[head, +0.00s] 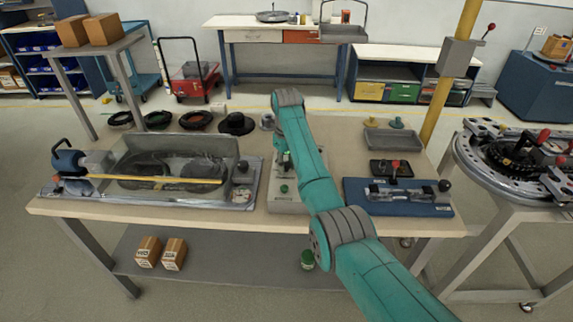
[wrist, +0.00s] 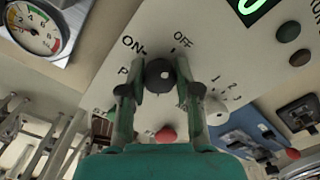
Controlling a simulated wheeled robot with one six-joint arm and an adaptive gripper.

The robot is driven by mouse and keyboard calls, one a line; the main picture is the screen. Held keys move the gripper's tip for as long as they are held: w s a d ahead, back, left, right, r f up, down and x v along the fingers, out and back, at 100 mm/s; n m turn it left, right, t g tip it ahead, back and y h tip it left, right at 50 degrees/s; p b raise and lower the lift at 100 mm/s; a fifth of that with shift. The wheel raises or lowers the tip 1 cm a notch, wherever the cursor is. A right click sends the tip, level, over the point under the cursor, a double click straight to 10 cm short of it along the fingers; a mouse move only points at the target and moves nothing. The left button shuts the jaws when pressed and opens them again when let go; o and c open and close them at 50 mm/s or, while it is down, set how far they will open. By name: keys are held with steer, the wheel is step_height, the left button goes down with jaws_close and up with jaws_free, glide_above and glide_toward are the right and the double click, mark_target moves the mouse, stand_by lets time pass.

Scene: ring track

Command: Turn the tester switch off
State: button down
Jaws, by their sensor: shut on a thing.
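The tester (head: 287,203) is a light grey box on the workbench, partly hidden behind my arm in the head view. Its sloped panel (wrist: 205,50) fills the middle of the wrist view, with ON and OFF printed beside a dark round switch knob (wrist: 159,72). My gripper (wrist: 158,88) has one finger on each side of this knob and is shut on it. ON is printed to the left of the knob, OFF to its upper right. I cannot clearly tell which mark the knob points to. In the head view the fingertips are hidden.
On the panel are a red button (wrist: 166,134), a white numbered dial (wrist: 213,111) and a green display (wrist: 253,8). A round gauge (wrist: 32,28) is at left. A grey tank (head: 225,162) stands left of the tester, a blue fixture (head: 400,207) right.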

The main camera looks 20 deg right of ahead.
mark_target(286, 164)
steer(key=shift+m, duration=1.6)
steer(key=c, duration=0.8)
jaws_free()
steer(key=shift+r, duration=0.15)
steer(key=shift+r, duration=3.6)
